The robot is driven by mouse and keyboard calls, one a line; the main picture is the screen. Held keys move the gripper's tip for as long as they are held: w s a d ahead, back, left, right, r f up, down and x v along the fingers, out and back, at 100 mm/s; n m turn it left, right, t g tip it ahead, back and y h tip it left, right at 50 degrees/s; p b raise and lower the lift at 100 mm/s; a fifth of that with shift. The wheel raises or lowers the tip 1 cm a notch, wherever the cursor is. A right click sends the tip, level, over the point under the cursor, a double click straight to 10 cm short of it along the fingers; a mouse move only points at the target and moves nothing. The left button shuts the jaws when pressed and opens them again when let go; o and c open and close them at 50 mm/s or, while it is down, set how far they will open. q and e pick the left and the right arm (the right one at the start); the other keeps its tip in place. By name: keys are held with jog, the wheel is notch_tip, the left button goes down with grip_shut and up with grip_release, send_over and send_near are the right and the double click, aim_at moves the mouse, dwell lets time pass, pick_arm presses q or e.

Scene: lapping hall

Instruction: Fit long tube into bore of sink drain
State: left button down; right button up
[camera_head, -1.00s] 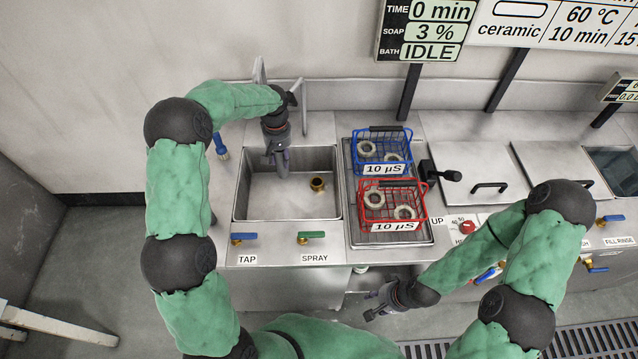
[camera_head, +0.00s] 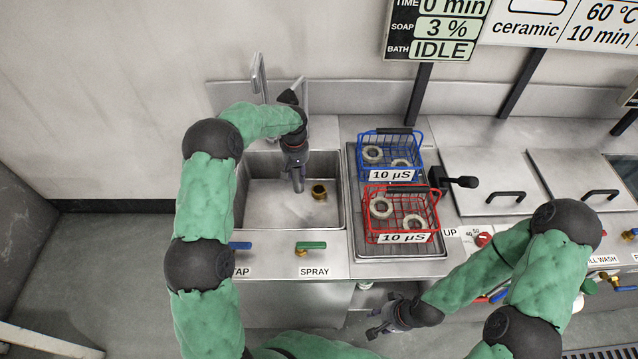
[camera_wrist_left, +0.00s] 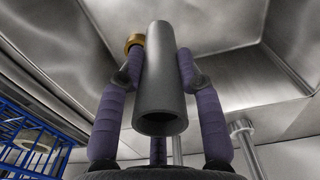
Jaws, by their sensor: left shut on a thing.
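My left gripper (camera_head: 297,178) is shut on a long grey tube (camera_wrist_left: 162,75) above the sink basin (camera_head: 262,212). In the left wrist view the tube lies between the purple fingers, its hollow near end facing the camera. The brass sink drain (camera_head: 319,191) stands on the basin floor, just right of the left gripper in the head view. In the left wrist view the drain (camera_wrist_left: 134,41) shows partly behind the left finger, beside the tube's far end. The tube appears apart from the drain. My right gripper (camera_head: 379,321) is open and empty in front of the counter.
Right of the sink, a blue basket (camera_head: 362,146) and a red basket (camera_head: 368,208) hold pale rings on a tray. A black handle (camera_head: 461,182) sticks out beside them. Tap and green spray levers (camera_head: 311,245) line the counter front. A faucet (camera_head: 259,78) rises behind the basin.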

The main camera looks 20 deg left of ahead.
pick_arm(q)
jog(key=shift+w+d+f+b, duration=0.8)
jog(key=shift+w+f, duration=0.5)
jog(key=shift+f, duration=0.55)
jog(key=shift+w+d+f+b, duration=0.6)
jog(key=shift+w+d+f, duration=0.35)
jog(key=shift+w+f, duration=0.65)
jog(key=shift+w+d+f+b, duration=0.8)
jog(key=shift+w+f, duration=0.25)
jog(key=shift+f, duration=1)
jog(key=shift+f, duration=0.1)
jog(key=c, duration=0.8)
grip_release()
jog(key=shift+c, duration=0.2)
notch_tip(320, 180, up, 12)
jog(key=p, duration=0.3)
jog(key=shift+p, duration=0.35)
